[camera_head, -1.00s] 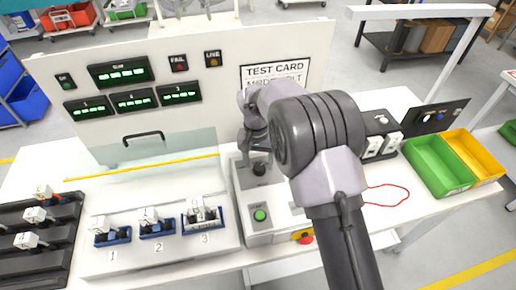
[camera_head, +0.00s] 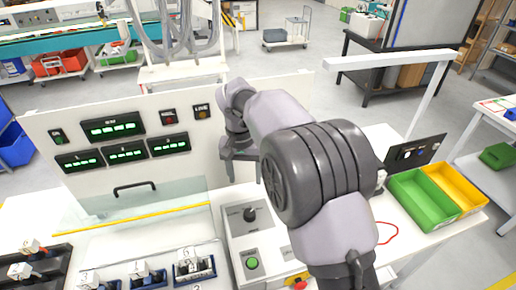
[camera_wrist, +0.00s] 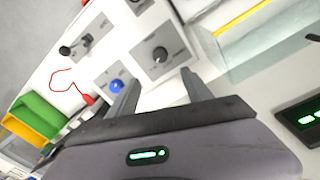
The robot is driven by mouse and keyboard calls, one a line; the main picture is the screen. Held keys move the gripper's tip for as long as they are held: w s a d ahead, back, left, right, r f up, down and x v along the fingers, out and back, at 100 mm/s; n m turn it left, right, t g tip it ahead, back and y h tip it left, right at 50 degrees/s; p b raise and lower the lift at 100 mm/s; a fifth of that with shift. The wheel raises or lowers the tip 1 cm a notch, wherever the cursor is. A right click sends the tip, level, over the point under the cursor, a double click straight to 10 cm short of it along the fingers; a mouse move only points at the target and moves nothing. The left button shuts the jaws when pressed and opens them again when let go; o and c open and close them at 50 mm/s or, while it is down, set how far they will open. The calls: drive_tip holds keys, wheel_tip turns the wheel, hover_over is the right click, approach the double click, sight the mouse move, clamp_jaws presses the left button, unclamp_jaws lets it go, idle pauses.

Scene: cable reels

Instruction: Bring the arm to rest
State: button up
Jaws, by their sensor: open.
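My gripper (camera_head: 240,172) hangs above the back of the grey control box (camera_head: 236,228), in front of the upright display panel (camera_head: 90,180). In the wrist view its two fingers (camera_wrist: 160,92) stand apart with nothing between them. Beyond the fingertips lie a black rotary knob (camera_wrist: 160,54) and a blue button (camera_wrist: 116,86). My arm runs from the lower right of the head view up to the gripper and hides part of the table behind it. The gripper touches nothing that I can see.
A green bin (camera_head: 424,200) and a yellow bin (camera_head: 456,188) stand at the table's right. Several small devices sit in blue holders (camera_head: 148,276) at the front left. A clear guard with a yellow edge (camera_head: 140,218) stands before the panel. A red cable loop (camera_head: 388,232) lies on the table.

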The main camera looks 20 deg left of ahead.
drive_tip(key=s+d+r+m+t+y+b, duration=0.1)
drive_tip(key=s+d+r+m+b, duration=0.25)
drive_tip(key=d, duration=0.55)
drive_tip(key=s+d+r+n+t+y+b, duration=0.1)
drive_tip(key=s+d+r+b, duration=0.2)
drive_tip(key=s+d+b, duration=0.5)
drive_tip(key=s+d+f+m+t+b, duration=0.3)
drive_tip(key=s+d+f, duration=0.5)
drive_tip(key=s, duration=0.5)
drive_tip(key=d+b, duration=0.1)
drive_tip(key=d, duration=0.1)
drive_tip(key=shift+d+f+m+t, duration=0.35)
drive_tip(key=shift+d+f+t, duration=0.05)
